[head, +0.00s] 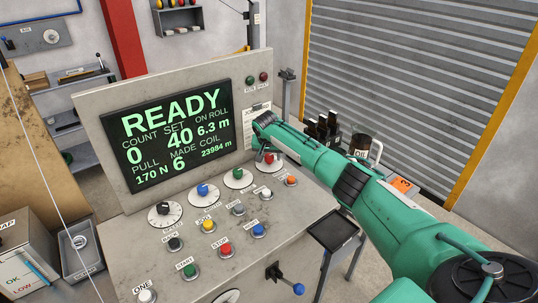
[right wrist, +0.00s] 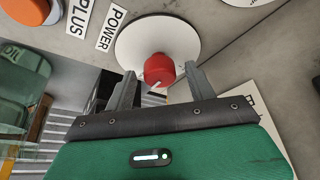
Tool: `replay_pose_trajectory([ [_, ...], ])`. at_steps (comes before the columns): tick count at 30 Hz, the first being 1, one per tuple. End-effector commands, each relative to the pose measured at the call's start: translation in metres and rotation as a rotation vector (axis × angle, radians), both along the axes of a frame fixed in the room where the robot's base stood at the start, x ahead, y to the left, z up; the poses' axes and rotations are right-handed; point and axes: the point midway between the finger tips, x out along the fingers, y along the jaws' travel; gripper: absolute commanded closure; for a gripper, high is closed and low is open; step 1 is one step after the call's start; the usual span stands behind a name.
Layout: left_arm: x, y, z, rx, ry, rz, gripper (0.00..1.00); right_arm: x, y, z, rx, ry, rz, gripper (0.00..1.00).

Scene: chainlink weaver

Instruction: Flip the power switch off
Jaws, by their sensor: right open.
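The power switch is a red knob with a white pointer line on a round white dial, beside a POWER label. It shows in the right wrist view (right wrist: 158,69) and partly behind my arm in the head view (head: 269,158). My right gripper (right wrist: 162,78) is open, with one finger on either side of the red knob in the wrist view. I cannot tell whether the fingers touch it. In the head view the arm hides the fingertips. My left gripper is not in view.
The control panel screen (head: 170,130) reads READY. Blue (head: 203,190) and green (head: 238,174) dial knobs and several push buttons crowd the sloped console. An orange button (right wrist: 26,9) by a PLUS label lies near the switch. A dark side stand (head: 333,232) is below my arm.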

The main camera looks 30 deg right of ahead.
Motion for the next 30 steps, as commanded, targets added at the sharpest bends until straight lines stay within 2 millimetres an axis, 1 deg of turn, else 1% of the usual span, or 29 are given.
replay_pose_trajectory([
  [3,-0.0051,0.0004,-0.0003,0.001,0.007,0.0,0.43,0.0003,-0.0001,-0.0007,0.0,0.0,0.0,0.44],
  [7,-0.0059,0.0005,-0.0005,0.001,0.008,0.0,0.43,0.0003,0.0,-0.0007,0.0,0.0,0.0,0.44],
  [8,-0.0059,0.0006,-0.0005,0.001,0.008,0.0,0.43,0.0003,0.0,-0.0006,0.0,0.0,0.0,0.48],
  [12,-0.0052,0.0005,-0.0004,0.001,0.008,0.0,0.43,0.0002,0.0001,-0.0006,0.0,0.0,0.0,0.76],
  [14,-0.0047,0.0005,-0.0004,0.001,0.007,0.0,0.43,0.0002,0.0001,-0.0006,0.0,0.0,0.0,0.87],
  [15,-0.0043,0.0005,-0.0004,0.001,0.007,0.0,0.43,0.0002,0.0,-0.0006,0.0,0.0,0.0,0.89],
  [23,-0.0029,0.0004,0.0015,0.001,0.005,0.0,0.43,-0.0001,-0.0001,-0.0004,0.0,0.0,0.027,0.89],
  [30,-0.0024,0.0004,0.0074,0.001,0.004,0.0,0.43,-0.0007,-0.0007,0.0001,0.003,0.0,0.145,0.89],
])
